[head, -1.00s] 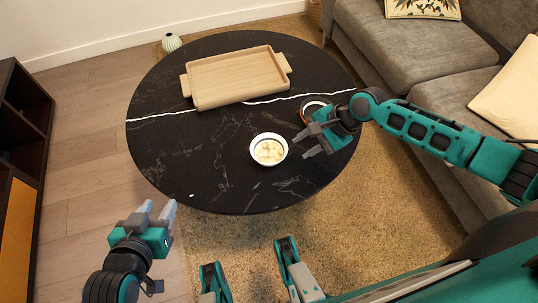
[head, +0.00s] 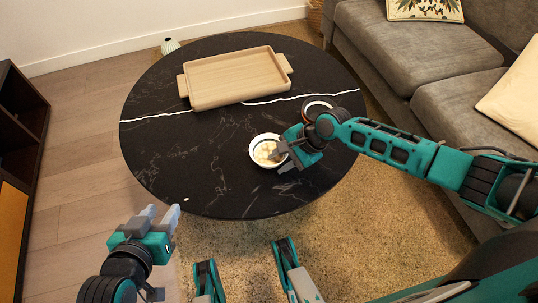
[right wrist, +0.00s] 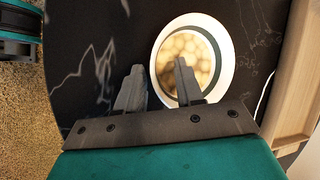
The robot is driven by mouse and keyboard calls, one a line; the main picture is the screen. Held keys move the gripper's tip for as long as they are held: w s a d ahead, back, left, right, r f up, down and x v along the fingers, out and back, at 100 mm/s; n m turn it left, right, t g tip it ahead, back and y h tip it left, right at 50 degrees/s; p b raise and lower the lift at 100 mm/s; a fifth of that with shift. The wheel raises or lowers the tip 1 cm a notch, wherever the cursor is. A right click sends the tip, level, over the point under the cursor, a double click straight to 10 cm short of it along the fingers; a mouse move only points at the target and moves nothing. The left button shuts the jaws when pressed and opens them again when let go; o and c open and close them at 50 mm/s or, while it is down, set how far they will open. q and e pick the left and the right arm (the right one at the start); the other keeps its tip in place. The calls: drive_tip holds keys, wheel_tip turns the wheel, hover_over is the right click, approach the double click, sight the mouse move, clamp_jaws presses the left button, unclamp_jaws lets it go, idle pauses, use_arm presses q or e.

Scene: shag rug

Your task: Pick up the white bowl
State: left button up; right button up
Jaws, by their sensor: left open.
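The white bowl (head: 253,152) holds pale round pieces and stands upright on the black round table (head: 190,160), right of its middle. I cannot tell whether either touches the rim. My left gripper (head: 160,214) is open and empty, off the table's front left edge.
A wooden tray (head: 236,77) lies at the back of the table. A round dish (head: 318,101) is partly hidden behind my right wrist. The table's left side is clear. A grey sofa (head: 400,55) stands at the right, a dark shelf (head: 20,130) at the left.

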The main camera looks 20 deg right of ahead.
clamp_jaws()
idle(0.5)
